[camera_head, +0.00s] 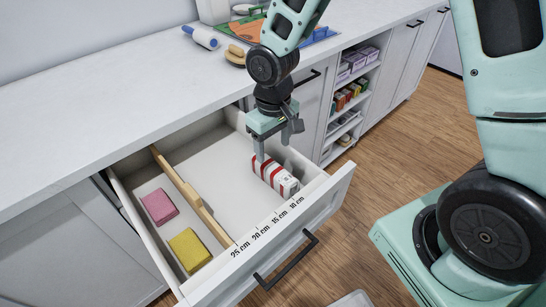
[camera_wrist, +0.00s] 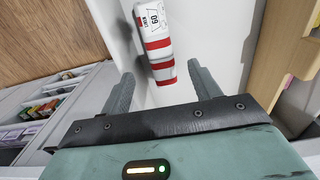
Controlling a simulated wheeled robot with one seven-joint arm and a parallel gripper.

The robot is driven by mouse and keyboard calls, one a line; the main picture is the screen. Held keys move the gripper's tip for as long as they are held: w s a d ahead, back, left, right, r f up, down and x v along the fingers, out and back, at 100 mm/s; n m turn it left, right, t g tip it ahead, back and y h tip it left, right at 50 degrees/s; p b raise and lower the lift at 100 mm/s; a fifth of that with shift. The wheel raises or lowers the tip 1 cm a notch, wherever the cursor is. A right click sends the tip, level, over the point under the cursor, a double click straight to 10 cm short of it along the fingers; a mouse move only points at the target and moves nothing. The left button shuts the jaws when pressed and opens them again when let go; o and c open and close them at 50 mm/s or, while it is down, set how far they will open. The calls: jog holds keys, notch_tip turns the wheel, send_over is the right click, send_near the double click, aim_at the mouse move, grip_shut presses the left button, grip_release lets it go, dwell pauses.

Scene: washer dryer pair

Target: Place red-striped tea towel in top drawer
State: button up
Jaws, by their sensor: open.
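The red-striped tea towel (camera_head: 275,177) is a white folded bundle with red bands and a printed label, "60". It lies in the right part of the open top drawer (camera_head: 228,182), near the drawer's right side. My gripper (camera_head: 272,152) is over the drawer with its fingers pointing down, at the towel's back end. In the wrist view, the towel (camera_wrist: 155,42) lies just ahead of my open fingers (camera_wrist: 161,74), its near striped end close to the gap between them. The fingers are apart and hold nothing.
A wooden divider (camera_head: 188,192) splits the drawer. Pink (camera_head: 160,206) and yellow (camera_head: 189,249) folded cloths lie left of it. Centimetre marks run along the drawer's front. The countertop (camera_head: 110,120) is behind, with a blue-and-white roller (camera_head: 202,37). Open shelves (camera_head: 350,95) stand to the right.

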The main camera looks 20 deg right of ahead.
jog(key=shift+r, duration=0.95)
jog(key=s+a+r+n, duration=0.2)
jog(key=s+r, duration=0.3)
jog(key=s, duration=0.5)
jog(key=s+a+r+n, duration=0.2)
jog(key=s+a+r, duration=0.2)
jog(key=s, duration=0.6)
jog(key=shift+r+y, duration=0.3)
jog(key=shift+r, duration=0.5)
jog(key=shift+a, duration=0.1)
